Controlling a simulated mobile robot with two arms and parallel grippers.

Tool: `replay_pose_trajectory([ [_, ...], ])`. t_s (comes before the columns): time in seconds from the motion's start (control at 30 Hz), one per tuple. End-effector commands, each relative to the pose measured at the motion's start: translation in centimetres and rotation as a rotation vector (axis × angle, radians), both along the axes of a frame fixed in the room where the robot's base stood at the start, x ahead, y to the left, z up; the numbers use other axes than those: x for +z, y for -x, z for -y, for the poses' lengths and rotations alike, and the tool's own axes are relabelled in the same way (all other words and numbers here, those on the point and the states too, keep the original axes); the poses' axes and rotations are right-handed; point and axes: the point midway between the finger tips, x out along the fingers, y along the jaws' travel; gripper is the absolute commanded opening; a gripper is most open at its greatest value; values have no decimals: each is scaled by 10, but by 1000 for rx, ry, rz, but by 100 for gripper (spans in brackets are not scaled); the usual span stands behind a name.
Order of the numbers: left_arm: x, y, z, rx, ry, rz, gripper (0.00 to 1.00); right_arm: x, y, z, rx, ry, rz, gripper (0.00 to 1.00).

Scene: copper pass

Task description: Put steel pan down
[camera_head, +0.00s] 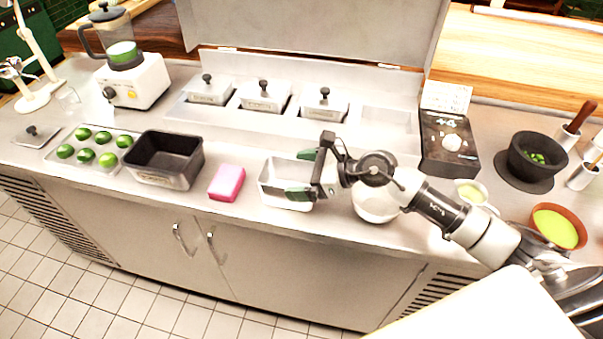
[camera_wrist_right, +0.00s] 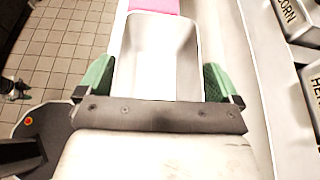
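The steel pan (camera_head: 270,187) is an open, empty, light-metal rectangular container at the counter's front, right of a pink sponge. My right gripper (camera_head: 303,174) reaches in from the right, with one green finger at the pan's far side and one at its near side. In the right wrist view the pan (camera_wrist_right: 158,62) fills the space between the green fingertips (camera_wrist_right: 160,82), with no clear gap at either wall. Whether the pan's base touches the counter is hard to tell. My left gripper is not in view.
The pink sponge (camera_head: 226,182) and a dark pan (camera_head: 165,160) stand to the left, beyond them a tray of limes (camera_head: 107,140). A white bowl (camera_head: 375,206) is close on the right, partly under my arm. A black scale (camera_head: 448,150) stands farther back.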

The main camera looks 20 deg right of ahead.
Motion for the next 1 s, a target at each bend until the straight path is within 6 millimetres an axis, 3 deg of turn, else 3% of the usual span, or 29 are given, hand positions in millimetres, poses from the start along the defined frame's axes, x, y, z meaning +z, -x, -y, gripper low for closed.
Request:
replay_pose_trajectory([
  [0.37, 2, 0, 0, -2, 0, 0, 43, 3, 2, 3, -1, 3, -1, 100],
  [0.8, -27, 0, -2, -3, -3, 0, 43, 32, 49, 69, 0, 7, -4, 100],
  [1.0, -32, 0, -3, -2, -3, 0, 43, 43, 60, 86, -2, 2, -4, 100],
])
